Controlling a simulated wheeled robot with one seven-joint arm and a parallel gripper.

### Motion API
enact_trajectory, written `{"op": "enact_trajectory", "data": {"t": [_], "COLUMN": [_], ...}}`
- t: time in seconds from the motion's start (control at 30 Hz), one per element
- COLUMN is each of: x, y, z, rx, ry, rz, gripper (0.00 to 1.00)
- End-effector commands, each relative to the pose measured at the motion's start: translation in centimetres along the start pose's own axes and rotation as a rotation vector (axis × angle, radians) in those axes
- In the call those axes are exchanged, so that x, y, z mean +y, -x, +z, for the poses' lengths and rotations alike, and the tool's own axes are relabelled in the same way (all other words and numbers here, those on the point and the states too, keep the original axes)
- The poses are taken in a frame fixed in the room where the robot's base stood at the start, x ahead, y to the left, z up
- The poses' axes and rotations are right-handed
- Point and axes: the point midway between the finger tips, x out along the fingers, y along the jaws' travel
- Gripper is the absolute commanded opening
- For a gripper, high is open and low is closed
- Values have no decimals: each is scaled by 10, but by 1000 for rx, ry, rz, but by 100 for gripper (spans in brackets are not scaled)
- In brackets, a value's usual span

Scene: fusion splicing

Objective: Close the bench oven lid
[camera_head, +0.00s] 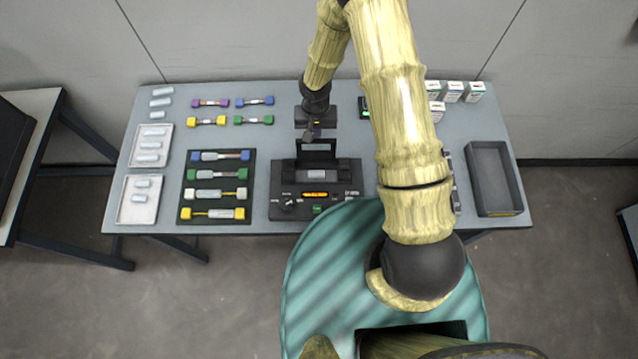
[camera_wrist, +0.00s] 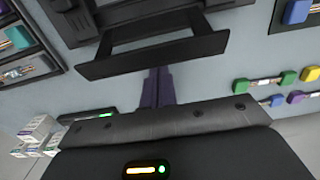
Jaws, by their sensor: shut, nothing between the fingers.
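The bench oven (camera_head: 344,204) is a black box with an orange-lit display at the front middle of the bench. Its dark lid (camera_head: 317,147) stands raised at the oven's back edge. The lid also shows in the wrist view as a black frame with a wide bar (camera_wrist: 152,56). My gripper (camera_head: 309,137) is just behind the raised lid, on the side away from the oven's front. In the wrist view its dark fingers (camera_wrist: 157,84) are together and empty, close to the lid bar. I cannot tell whether they touch it.
A black mat (camera_head: 217,218) with several colour-ended pieces lies left of the oven. White trays (camera_head: 139,205) stand at the far left. A black open bin (camera_head: 497,178) is at the right, with small white boxes (camera_head: 453,91) behind. My arm hides the bench right of the oven.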

Motion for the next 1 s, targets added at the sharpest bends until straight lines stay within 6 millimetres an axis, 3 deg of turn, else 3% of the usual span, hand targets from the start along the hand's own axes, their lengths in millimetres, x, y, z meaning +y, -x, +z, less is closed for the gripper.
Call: {"op": "enact_trajectory", "data": {"t": [1.0], "x": [1], "y": [-2], "z": [37], "rx": [-1], "ry": [-2], "rz": [1], "gripper": [0]}}
